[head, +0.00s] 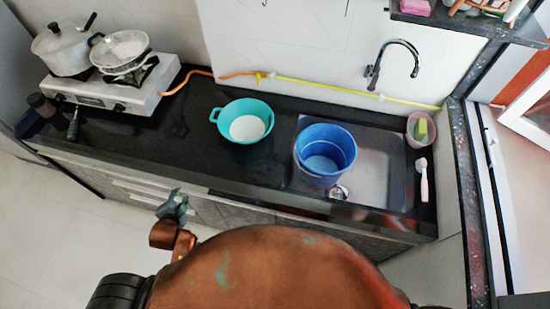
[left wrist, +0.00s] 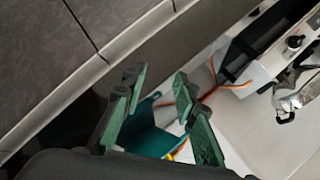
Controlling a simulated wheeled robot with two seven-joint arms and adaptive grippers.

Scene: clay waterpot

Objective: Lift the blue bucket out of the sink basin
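The blue bucket (head: 324,153) stands upright in the left part of the sink basin (head: 382,180) in the head view. Its open top faces up and its inside looks empty. My left gripper (head: 172,205) is in front of the counter, low and well to the left of the bucket, touching nothing that I can see. In the left wrist view its green fingers (left wrist: 158,78) are spread apart with nothing held between them. The bucket is not seen in that view. My right gripper is not in view.
A teal colander (head: 243,120) sits left of the sink; teal also shows behind the fingers in the wrist view (left wrist: 150,137). A faucet (head: 392,62) rises behind the basin. A pink cup (head: 420,129) and brush (head: 423,180) lie right. The stove (head: 112,88) holds pots at left.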

